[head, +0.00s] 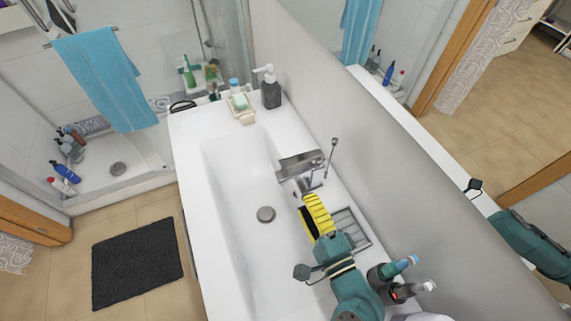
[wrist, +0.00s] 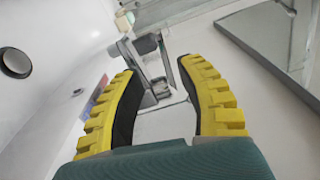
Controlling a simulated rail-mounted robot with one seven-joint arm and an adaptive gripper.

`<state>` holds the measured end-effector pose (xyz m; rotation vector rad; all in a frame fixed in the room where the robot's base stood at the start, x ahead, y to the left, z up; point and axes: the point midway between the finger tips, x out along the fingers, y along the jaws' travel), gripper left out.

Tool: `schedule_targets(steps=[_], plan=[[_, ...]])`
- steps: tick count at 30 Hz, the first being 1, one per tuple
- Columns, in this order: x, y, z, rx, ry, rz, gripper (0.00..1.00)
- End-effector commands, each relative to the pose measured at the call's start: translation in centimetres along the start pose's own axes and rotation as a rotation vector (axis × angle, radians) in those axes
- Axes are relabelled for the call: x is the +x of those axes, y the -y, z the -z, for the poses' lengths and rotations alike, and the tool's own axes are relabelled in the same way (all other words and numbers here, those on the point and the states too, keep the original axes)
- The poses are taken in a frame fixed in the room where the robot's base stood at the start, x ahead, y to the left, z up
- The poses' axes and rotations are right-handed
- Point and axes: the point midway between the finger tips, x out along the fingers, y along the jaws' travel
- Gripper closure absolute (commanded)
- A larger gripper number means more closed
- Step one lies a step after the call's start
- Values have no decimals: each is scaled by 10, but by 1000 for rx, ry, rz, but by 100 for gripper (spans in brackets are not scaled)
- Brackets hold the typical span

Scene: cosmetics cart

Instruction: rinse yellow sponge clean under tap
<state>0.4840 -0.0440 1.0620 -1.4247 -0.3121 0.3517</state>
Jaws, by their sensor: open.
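My gripper (head: 316,212) has ridged yellow fingers with black inner faces. It is over the sink's right side, just below the tap in the head view. In the wrist view my gripper (wrist: 160,68) is open, with nothing held between its fingers. The grey metal tap (head: 300,166) is on the sink's right edge. The tap (wrist: 148,50) shows beyond and between the fingertips in the wrist view. I cannot make out any water running. I cannot pick out a yellow sponge in either view. The white sink (head: 232,180) looks empty around its drain (head: 265,214).
A grey rectangular tray (head: 364,240) lies right of the gripper. A dark soap pump (head: 270,92) and a soap dish (head: 244,116) stand at the far end. Two bottles (head: 398,280) are close to my arm. A mirror wall (head: 370,130) bounds the right side.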

Motion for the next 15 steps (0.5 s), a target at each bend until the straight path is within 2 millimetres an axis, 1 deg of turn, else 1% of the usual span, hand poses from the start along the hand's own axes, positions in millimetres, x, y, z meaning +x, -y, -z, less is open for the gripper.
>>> schedule_targets(steps=[1, 9, 12, 15], plan=[[14, 2, -2, 0, 7, 0, 62], [80, 2, -2, -4, 4, 0, 62], [100, 2, -1, -4, 3, 0, 62], [115, 1, 0, -4, 1, 0, 62]])
